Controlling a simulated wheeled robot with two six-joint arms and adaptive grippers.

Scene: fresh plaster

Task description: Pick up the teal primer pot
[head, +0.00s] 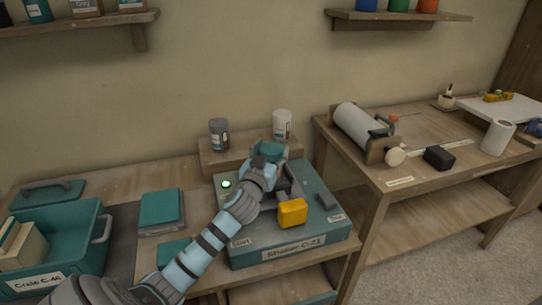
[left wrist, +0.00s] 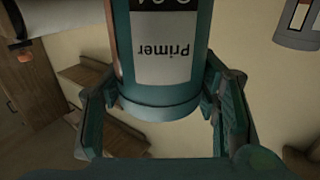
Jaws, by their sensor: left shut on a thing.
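The teal primer pot (left wrist: 165,105) fills the upper middle of the left wrist view, with a white label reading "Primer" upside down. My left gripper (head: 268,158) is shut on it, one finger on each side of the pot. In the head view a little of the pot (head: 269,148) shows at the gripper, in front of the wooden riser and over the back of the teal shaker. My gripper hides much of it there, and I cannot tell how high it is held. My right gripper is not in view.
A grey pot (head: 219,134) and a white pot (head: 282,124) stand on the wooden riser (head: 212,160). The shaker (head: 300,240), labelled "Shaker C-21", has a yellow block (head: 292,213) on its front. A teal crate (head: 70,255) stands left. A side table (head: 430,177) holds a roll and tools.

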